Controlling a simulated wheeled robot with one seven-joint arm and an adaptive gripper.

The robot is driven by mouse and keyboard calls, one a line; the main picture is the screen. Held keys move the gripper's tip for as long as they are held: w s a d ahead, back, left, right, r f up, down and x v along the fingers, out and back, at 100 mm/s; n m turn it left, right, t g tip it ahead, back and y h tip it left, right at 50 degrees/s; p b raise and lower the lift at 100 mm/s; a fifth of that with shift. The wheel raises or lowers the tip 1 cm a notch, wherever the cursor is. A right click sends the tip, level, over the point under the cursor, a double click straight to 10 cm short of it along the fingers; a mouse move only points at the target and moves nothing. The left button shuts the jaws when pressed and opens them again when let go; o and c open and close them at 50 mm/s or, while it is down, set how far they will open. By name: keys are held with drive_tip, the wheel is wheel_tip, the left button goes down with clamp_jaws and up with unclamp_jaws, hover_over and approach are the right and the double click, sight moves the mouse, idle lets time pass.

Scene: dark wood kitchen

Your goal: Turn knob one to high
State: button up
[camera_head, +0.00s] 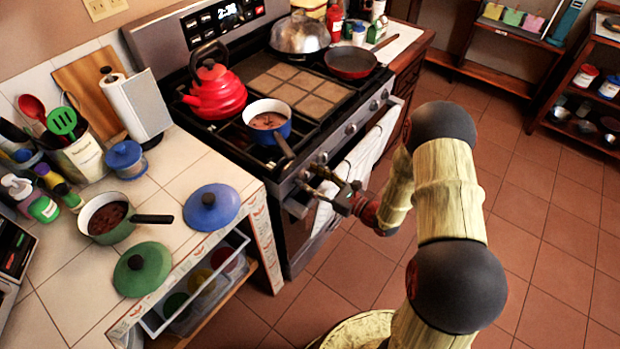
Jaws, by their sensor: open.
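The stove (262,178) stands at the back, with a row of round silver knobs along its front edge. My gripper (309,178) is open at the left end of this row, its two fingers pointing at the stove front. The leftmost knob lies at the fingertips and is partly hidden by them. I cannot tell if the fingers touch it or which way it is turned. Another knob (351,128) shows clearly farther right.
A blue pot (268,121) stands on the front left burner, its dark handle reaching over the stove edge above my gripper. A red kettle (216,95) stands behind it. A white towel (345,172) hangs on the oven handle. The tiled floor at right is clear.

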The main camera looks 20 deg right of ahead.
drive_tip(key=shift+w, duration=0.1)
drive_tip(key=shift+c, duration=1.1)
drive_tip(key=shift+a, duration=0.1)
drive_tip(key=c, duration=0.7)
drive_tip(key=shift+c, duration=0.7)
drive_tip(key=shift+n, duration=0.3)
drive_tip(key=n, duration=0.1)
drive_tip(key=n+b, duration=0.1)
drive_tip(key=n, duration=0.1)
drive_tip(key=shift+a+f+n+b, duration=0.15)
drive_tip(key=shift+n+b, duration=0.15)
drive_tip(key=shift+s+a+n+b, duration=0.15)
drive_tip(key=shift+n+b, duration=0.4)
drive_tip(key=shift+n, duration=0.6)
drive_tip(key=shift+s+d+n+b, duration=0.1)
drive_tip(key=shift+n+b, duration=0.4)
drive_tip(key=shift+n, duration=0.65)
drive_tip(key=shift+a, duration=0.1)
drive_tip(key=o, duration=1)
drive_tip(key=shift+c, duration=0.2)
